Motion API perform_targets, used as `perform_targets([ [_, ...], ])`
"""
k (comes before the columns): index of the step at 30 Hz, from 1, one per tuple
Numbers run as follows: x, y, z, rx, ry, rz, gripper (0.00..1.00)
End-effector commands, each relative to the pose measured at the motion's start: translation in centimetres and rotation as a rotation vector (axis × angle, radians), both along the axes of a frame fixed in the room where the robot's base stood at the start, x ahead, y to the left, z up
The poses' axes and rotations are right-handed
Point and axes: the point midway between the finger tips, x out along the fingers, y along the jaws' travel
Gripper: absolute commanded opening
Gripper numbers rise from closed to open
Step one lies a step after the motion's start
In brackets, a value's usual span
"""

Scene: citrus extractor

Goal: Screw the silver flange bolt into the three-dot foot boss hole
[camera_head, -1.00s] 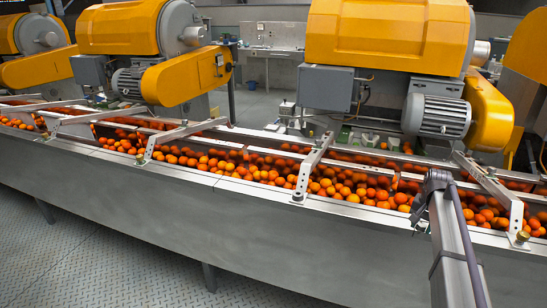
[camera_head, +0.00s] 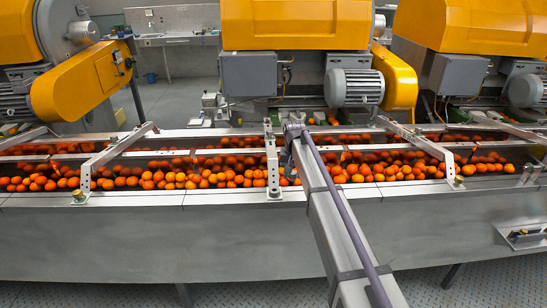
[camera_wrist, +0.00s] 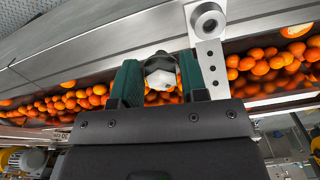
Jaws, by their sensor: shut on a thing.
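My gripper (camera_wrist: 160,88) has two dark green fingers shut on the silver flange bolt (camera_wrist: 161,76). In the wrist view its pale hexagonal head shows between the fingers, with a dark rounded part beyond it. The foot boss (camera_wrist: 207,21) of a flat metal bracket is just right of and above the fingers, a round ring with a dark centre. The bolt is apart from it. In the head view, this bracket (camera_head: 272,160) seems to be the middle one, directly left of my arm's end. My gripper is hidden there, and I cannot make out dots.
The steel trough (camera_head: 150,235) is full of oranges (camera_head: 210,178). A small tray (camera_head: 525,236) with parts hangs at the far right front. Yellow machines (camera_head: 295,25) stand behind.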

Motion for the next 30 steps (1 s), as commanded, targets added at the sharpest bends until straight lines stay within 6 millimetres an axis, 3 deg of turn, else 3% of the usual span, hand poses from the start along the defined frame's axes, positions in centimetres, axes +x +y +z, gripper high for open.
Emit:
perform_targets([
  [1, 0.4, 2.3, 1.5, 0.000, 0.000, 0.039, 0.14],
  [3, 0.5, 4.6, 2.0, 0.000, 0.000, 0.083, 0.14],
  [7, 0.4, 6.7, 2.3, 0.000, 0.000, 0.123, 0.14],
  [20, 0.3, 6.7, 1.5, 0.000, 0.000, 0.125, 0.14],
  [30, 0.3, 6.7, -2.4, 0.000, 0.000, 0.124, 0.14],
])
